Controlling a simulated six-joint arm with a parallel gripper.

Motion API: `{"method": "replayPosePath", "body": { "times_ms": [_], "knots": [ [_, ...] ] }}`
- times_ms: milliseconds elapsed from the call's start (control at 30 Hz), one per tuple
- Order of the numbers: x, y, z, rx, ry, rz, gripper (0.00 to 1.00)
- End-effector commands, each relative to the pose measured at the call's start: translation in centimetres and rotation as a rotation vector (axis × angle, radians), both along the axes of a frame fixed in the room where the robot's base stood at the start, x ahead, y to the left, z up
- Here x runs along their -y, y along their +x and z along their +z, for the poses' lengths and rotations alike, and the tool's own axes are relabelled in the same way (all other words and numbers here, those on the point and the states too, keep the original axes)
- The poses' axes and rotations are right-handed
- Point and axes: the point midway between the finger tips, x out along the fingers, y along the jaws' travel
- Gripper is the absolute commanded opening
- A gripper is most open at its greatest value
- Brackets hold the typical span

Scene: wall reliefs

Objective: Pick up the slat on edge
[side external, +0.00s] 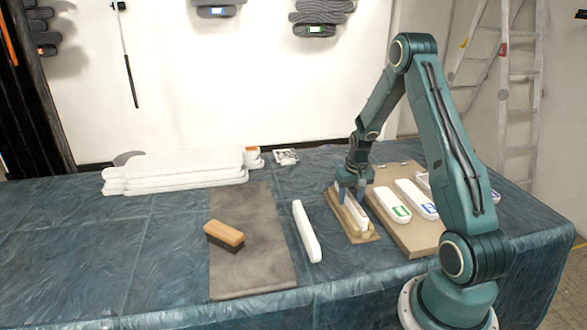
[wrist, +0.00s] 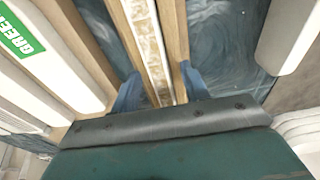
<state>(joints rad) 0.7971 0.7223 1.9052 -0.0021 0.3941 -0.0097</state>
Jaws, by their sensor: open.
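The slat on edge (side external: 350,213) is a narrow pale piece standing between the two wooden rails of a small holder (side external: 368,237) on the table. In the wrist view the slat (wrist: 147,40) is a thin white-edged strip with a mottled tan face, running between the rails (wrist: 174,35). My gripper (side external: 351,192) is over the far end of the holder, pointing down. Its blue fingers are open, one on each side of the slat and rails in the wrist view (wrist: 160,90). I cannot tell whether they touch anything. The slat's near end in the wrist view is hidden by my gripper body.
A board (side external: 400,232) to the right carries several white slats with coloured labels, one green (side external: 401,212). A loose white slat (side external: 306,232) lies left of the holder. A brush (side external: 224,235) rests on a dark mat (side external: 255,270). White slats are stacked (side external: 175,172) at the back left.

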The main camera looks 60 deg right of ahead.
Motion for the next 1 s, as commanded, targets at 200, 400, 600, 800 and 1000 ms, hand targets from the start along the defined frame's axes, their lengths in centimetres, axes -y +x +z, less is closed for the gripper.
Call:
{"method": "replayPosePath", "body": {
  "times_ms": [200, 400, 600, 800, 1000],
  "knots": [
    [0.02, 0.02, 0.03, 0.001, -0.001, 0.0, 0.45],
    [0.02, 0.02, 0.05, 0.001, -0.001, 0.0, 0.45],
    [0.02, 0.02, 0.05, 0.001, -0.001, 0.0, 0.1],
    [0.04, 0.04, 0.09, 0.001, -0.001, 0.0, 0.0],
    [0.04, 0.04, 0.2, 0.001, -0.001, 0.0, 0.0]
  ]
}}
